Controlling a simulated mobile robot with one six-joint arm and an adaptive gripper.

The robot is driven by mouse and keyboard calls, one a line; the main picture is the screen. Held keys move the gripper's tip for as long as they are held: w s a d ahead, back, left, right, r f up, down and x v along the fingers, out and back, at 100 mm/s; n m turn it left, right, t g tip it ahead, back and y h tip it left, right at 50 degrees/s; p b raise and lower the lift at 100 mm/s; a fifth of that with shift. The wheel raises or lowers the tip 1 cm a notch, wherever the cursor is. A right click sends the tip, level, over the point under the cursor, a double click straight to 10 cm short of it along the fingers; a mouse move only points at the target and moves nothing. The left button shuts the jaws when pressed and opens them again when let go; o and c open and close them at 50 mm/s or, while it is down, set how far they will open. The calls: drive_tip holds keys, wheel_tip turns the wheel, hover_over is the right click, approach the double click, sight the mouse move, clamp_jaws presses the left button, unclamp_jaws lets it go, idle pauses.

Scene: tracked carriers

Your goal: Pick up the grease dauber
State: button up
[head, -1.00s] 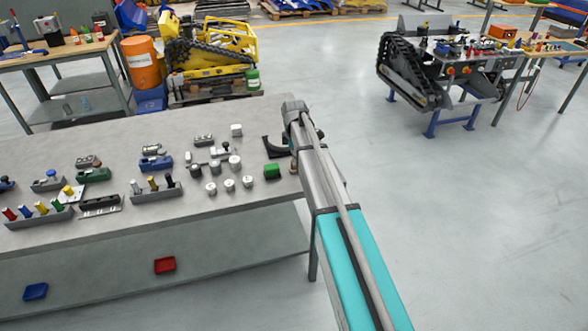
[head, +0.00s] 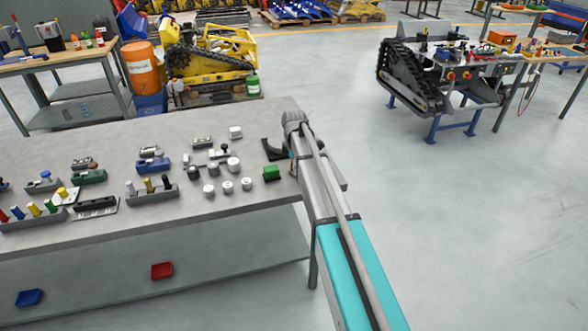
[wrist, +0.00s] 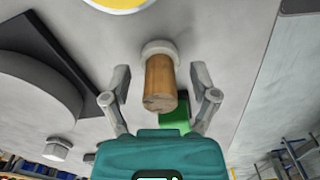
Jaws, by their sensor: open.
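What looks like the grease dauber (wrist: 159,88) shows in the wrist view as a brown wooden handle standing on a pale round collar (wrist: 159,48). My gripper (wrist: 160,76) is open, with one finger on each side of the handle. A gap shows between the handle and each finger, so nothing is held. In the head view my gripper end (head: 291,160) is at the right end of the grey workbench (head: 130,150); the arm hides the dauber there.
A green block (head: 271,173) and a black curved holder (head: 271,150) stand close to my gripper. White and grey round parts (head: 228,186) stand to the left, with several trays of small parts beyond. A yellow disc (wrist: 118,3) shows in the wrist view.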

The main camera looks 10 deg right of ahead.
clamp_jaws()
idle(0.3)
drive_tip(key=shift+r, duration=0.2)
wheel_tip(320, 180, up, 2)
drive_tip(key=shift+r+p, duration=0.1)
drive_tip(key=shift+p, duration=1.1)
drive_tip(key=s+r+p, duration=1)
drive_tip(key=s, duration=0.4)
drive_tip(key=shift+r+p, duration=0.2)
drive_tip(key=shift+p, duration=0.1)
drive_tip(key=c, duration=0.6)
unclamp_jaws()
clamp_jaws()
